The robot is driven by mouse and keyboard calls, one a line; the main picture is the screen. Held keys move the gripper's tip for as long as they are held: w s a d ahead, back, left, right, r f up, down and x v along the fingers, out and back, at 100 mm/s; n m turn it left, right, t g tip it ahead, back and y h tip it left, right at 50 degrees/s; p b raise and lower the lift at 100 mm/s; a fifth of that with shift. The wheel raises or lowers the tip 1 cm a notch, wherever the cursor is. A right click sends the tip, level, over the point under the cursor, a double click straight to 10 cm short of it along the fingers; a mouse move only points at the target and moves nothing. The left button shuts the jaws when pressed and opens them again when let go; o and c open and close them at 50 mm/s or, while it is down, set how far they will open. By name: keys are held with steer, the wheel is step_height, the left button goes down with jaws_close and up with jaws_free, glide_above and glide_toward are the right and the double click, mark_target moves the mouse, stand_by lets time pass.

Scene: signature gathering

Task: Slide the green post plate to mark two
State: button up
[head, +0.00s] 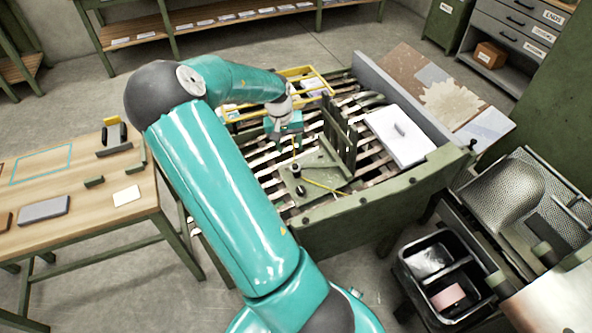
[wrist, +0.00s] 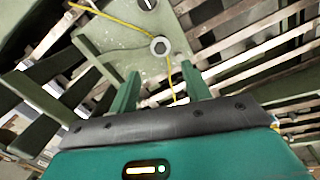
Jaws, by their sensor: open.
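A pale green plate (head: 318,178) lies on the slatted bed of the green bench. It carries a short round post (head: 297,170), and a yellow cord runs across it. In the wrist view the plate (wrist: 122,48) fills the upper middle, with the post's hex top (wrist: 160,46) and the yellow cord (wrist: 172,82). My gripper (head: 293,146) is above the plate's far left part. In the wrist view its two green fingers (wrist: 160,92) are apart, with the post beyond their tips and nothing held. I cannot make out any numbered mark.
An upright green slatted frame (head: 342,138) stands right of my gripper. A thick green rail (head: 380,202) closes the bench's near side. A wooden table (head: 80,220) stands at left.

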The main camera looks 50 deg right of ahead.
mark_target(295, 165)
steer(key=f, duration=0.4)
steer(key=s+d+f, duration=0.1)
steer(key=f, duration=0.8)
steer(key=shift+s+d, duration=0.15)
steer(key=shift+s, duration=0.15)
steer(key=shift+d+r, duration=0.1)
jaws_close()
